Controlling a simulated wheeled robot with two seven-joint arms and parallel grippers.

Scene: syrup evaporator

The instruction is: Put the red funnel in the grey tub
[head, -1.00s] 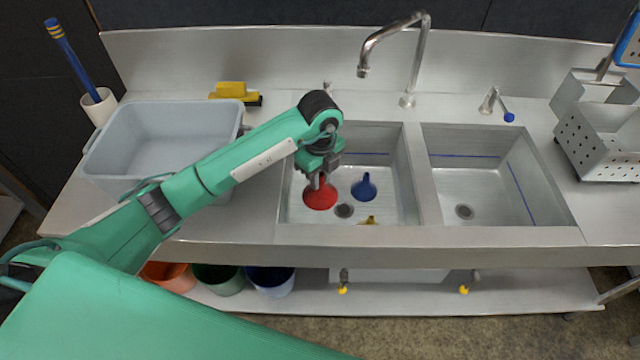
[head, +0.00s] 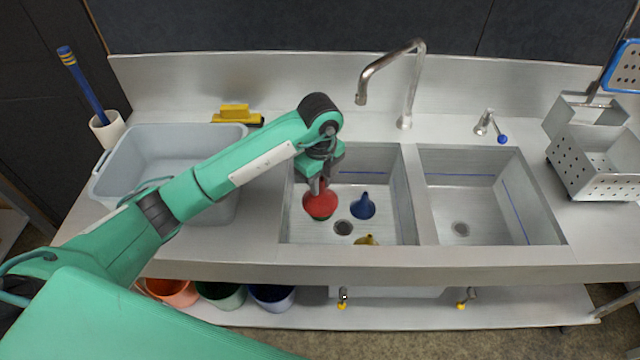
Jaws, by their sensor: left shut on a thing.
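The red funnel (head: 320,205) is in the left sink basin, wide mouth down. My left gripper (head: 318,184) is shut on its narrow upper end. I cannot tell whether the funnel touches the basin floor. The grey tub (head: 225,204) stands on the counter left of the sink; my left arm passes in front of part of it. The part of the tub's inside that shows looks empty. My right gripper is not in view.
A blue funnel (head: 362,207) and a yellow one (head: 367,240) are in the same basin. The faucet (head: 404,90) rises behind the sink. A yellow brush (head: 235,113) lies behind the tub. A perforated metal basket (head: 590,165) stands at the right. The right basin is empty.

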